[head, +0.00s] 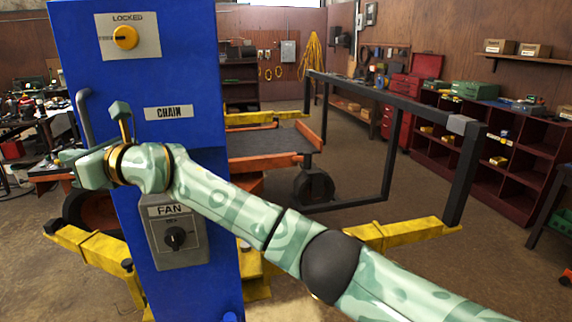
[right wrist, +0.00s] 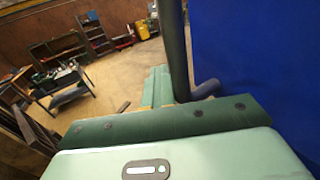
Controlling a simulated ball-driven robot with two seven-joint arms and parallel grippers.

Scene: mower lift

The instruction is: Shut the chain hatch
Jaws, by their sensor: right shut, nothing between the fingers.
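The tall blue lift column (head: 140,75) stands left of centre in the head view. Its face carries a CHAIN label (head: 168,113); I cannot make out the hatch's outline or how far open it is. A grey bar handle (head: 84,117) stands at the column's left edge, and shows as a dark upright bar with a bent lower end in the right wrist view (right wrist: 176,50). My right gripper (head: 72,158) reaches across the column, just below the handle. Its fingers (right wrist: 160,82) are shut and empty, close beside the bar; contact is unclear. My left gripper is out of view.
A LOCKED plate with a yellow knob (head: 125,37) is above, and a FAN switch box (head: 176,238) below my arm. Yellow lift arms (head: 90,250) stick out low on both sides. A dark metal frame (head: 390,150) stands right. Open floor (head: 420,270) lies at front right.

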